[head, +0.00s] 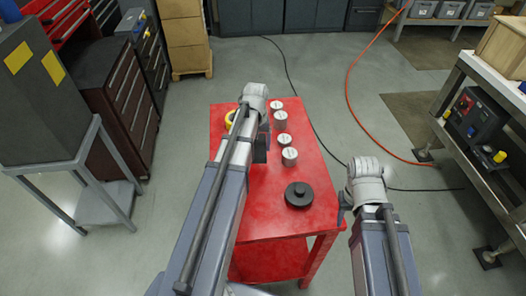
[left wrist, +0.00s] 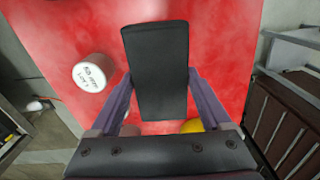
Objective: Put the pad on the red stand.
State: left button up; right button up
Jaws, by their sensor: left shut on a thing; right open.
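The pad (left wrist: 158,75) is a flat dark rectangle, seen in the left wrist view between the fingers of my left gripper (left wrist: 160,100), which is shut on it. Part of the pad (head: 260,150) shows in the head view beside my left arm, over the red stand (head: 255,218). I cannot tell whether the pad touches the red top. My left arm hides most of the left gripper in the head view. My right gripper (head: 343,207) is open and empty, just off the stand's right edge.
Several white labelled cylinders (head: 289,157) stand along the stand's right side, one near the pad (left wrist: 92,73). A black round knobbed disc (head: 298,195) lies at the near right. A yellow ring (head: 230,118) is at the far left. The near left top is partly clear.

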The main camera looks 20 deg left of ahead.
pick_arm(q)
jog(key=a+r+n+p, duration=0.1)
jog(key=a+r, duration=0.1)
jog(key=a, duration=0.4)
notch_tip(320, 180, down, 6)
jog(key=b, duration=0.6)
jog(key=shift+f, duration=0.15)
pick_arm(e)
notch_tip(320, 180, down, 4)
jog(key=shift+f, duration=0.1)
pick_arm(q)
jog(key=shift+f, duration=0.1)
pick_arm(e)
jog(key=shift+f, duration=0.1)
pick_arm(q)
notch_tip(320, 180, down, 4)
jog(key=b, duration=0.4)
jog(key=shift+r, duration=0.25)
pick_arm(e)
notch_tip(320, 180, down, 4)
jog(key=shift+r, duration=0.25)
pick_arm(q)
jog(key=shift+f, duration=0.2)
jog(key=o, duration=1.3)
jog(key=shift+r, duration=0.1)
jog(key=shift+c, duration=0.2)
pick_arm(e)
jog(key=shift+f, duration=0.15)
